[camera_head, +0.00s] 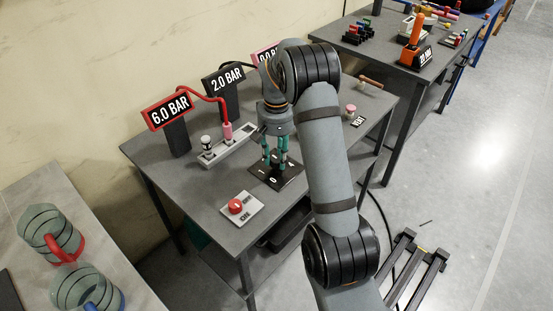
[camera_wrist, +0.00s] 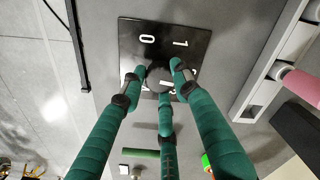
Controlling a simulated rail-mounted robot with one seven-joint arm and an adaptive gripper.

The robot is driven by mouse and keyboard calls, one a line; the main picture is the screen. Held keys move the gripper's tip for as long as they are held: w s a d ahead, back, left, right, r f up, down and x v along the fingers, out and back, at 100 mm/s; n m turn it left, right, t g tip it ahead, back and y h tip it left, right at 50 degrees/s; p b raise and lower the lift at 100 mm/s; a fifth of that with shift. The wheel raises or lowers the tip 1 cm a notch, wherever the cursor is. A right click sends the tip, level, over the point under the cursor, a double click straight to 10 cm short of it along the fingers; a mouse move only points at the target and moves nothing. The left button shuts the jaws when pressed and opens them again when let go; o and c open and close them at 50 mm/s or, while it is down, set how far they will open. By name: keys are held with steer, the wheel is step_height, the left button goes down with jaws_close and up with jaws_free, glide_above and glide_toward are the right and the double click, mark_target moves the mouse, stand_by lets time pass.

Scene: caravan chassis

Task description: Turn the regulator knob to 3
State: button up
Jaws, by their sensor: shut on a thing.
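The regulator is a black square plate (camera_head: 290,182) on the grey table, with a round dark knob at its middle. The wrist view shows the plate (camera_wrist: 133,45) with white digits 0 and 1; other marks are partly hidden by my fingers. My gripper (camera_head: 275,170) points down over the plate. In the wrist view its three green fingers close around the knob (camera_wrist: 157,80) and touch its sides. A white mark shows on or beside the knob, but I cannot tell which number it points at.
Behind stand displays reading 6.0 BAR (camera_head: 170,108) and 2.0 BAR (camera_head: 226,80), and a pink one partly hidden by my arm. A grey port block (camera_head: 227,150) with a pink plug and red hose is close left. A red button (camera_head: 236,206) sits in front.

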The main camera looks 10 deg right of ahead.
mark_target(276, 158)
steer(key=m+b, duration=0.2)
steer(key=m, duration=0.3)
steer(key=shift+f+m, duration=0.1)
steer(key=shift+m, duration=0.2)
steer(key=m+b, duration=0.1)
steer(key=m, duration=0.3)
steer(key=shift+m+b, duration=0.3)
steer(key=shift+b, duration=0.1)
steer(key=o, duration=1.2)
steer(key=shift+c, duration=0.2)
step_height(276, 158, up, 12)
